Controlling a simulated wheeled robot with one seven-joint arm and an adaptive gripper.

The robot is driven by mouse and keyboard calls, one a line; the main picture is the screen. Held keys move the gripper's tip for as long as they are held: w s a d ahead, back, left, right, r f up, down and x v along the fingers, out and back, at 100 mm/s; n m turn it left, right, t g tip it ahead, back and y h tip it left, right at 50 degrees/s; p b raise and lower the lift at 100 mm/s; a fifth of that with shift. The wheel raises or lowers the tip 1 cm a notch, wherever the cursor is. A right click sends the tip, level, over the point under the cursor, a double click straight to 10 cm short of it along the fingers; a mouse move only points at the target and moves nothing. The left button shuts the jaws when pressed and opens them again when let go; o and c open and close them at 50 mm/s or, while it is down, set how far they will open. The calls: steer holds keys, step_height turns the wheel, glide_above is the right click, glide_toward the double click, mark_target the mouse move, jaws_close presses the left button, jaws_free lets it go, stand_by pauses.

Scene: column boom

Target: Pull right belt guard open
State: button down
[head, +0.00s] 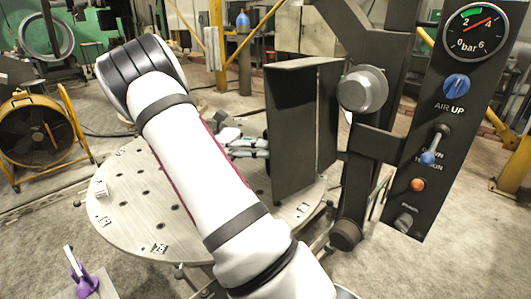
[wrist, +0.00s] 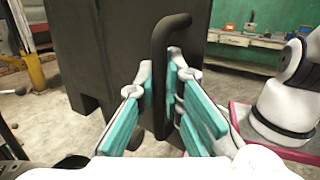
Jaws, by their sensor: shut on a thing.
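The right belt guard (head: 291,135) is a dark grey upright panel to the right of my gripper (head: 248,147) in the head view. In the wrist view the guard (wrist: 100,45) fills the upper left and middle. Its dark bar handle (wrist: 160,85) stands upright with a bent top end. My gripper (wrist: 160,75) has its teal-padded fingers on both sides of the handle and is shut on it. In the head view my arm hides part of the gripper, and the handle cannot be made out.
A round perforated table (head: 130,215) lies below my arm. A control panel (head: 455,120) with a pressure gauge, knobs and a lever stands at right. A round grey knob (head: 363,90) and dark posts sit beside the guard. A yellow fan (head: 40,130) stands at left.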

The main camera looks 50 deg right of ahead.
stand_by(0.3)
steer(key=c, duration=1.7)
jaws_free()
steer(key=shift+w, duration=0.1)
steer(key=v, duration=1.1)
steer(key=shift+w+a+f, duration=0.15)
steer(key=shift+w+a, duration=0.05)
steer(key=shift+w, duration=0.15)
